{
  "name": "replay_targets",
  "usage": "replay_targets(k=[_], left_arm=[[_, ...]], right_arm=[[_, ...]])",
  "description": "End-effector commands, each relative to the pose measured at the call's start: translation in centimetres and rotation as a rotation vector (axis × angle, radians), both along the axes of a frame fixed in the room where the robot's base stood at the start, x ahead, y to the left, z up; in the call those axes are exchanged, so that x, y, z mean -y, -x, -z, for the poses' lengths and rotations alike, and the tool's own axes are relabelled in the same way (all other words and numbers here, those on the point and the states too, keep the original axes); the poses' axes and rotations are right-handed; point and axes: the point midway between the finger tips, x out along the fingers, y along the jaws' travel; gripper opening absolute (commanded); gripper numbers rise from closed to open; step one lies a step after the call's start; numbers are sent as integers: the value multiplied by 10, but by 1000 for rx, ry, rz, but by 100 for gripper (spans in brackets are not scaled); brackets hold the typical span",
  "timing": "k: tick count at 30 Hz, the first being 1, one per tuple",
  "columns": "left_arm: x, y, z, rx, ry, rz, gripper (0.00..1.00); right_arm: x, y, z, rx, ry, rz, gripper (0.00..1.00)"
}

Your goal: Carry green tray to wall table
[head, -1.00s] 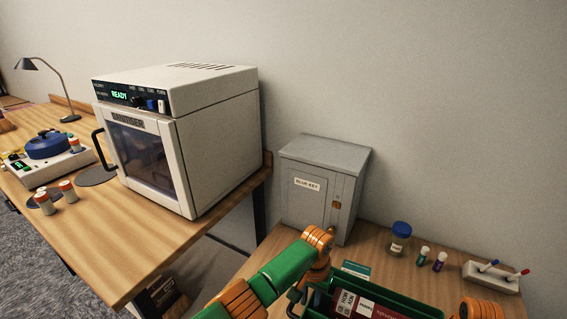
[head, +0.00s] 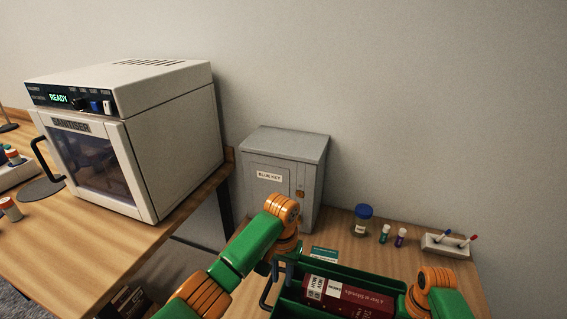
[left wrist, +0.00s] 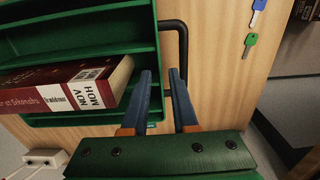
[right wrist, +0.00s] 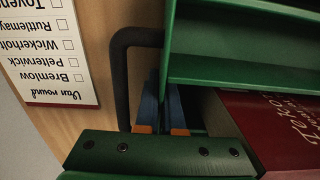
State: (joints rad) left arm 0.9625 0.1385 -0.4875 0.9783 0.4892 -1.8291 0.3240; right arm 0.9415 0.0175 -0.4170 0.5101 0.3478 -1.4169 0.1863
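The green tray (head: 385,283) is on the wooden table at the bottom of the head view, with a dark red book (head: 345,298) in it. It also shows in the left wrist view (left wrist: 100,47) and right wrist view (right wrist: 225,72). My left gripper (left wrist: 160,85) is beside the tray at a black handle (left wrist: 181,40), with a clear gap between its blue fingers. I cannot tell which table is the wall table.
A grey key cabinet (head: 285,160), blue-lidded jar (head: 362,222), two small vials and a pen holder (head: 445,245) stand behind the tray. A sanitiser (head: 170,130) stands on another table at left. Keys (left wrist: 250,45) and a checklist card (right wrist: 45,50) lie near the handles.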

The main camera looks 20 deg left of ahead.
Motion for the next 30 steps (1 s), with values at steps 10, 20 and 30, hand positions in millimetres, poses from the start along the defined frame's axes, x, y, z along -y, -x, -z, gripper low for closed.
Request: replay_targets(k=[10, 20, 30], left_arm=[[0, -1, -21, 2, 1, 0, 27], [0, -1, -41, 2, 0, 0, 27], [0, 0, -53, 1, 0, 0, 27]], right_arm=[[-1, -1, -1, 3, -3, 0, 0], [-1, -1, -1, 2, -3, 0, 0], [-1, -1, -1, 3, -3, 0, 0]])
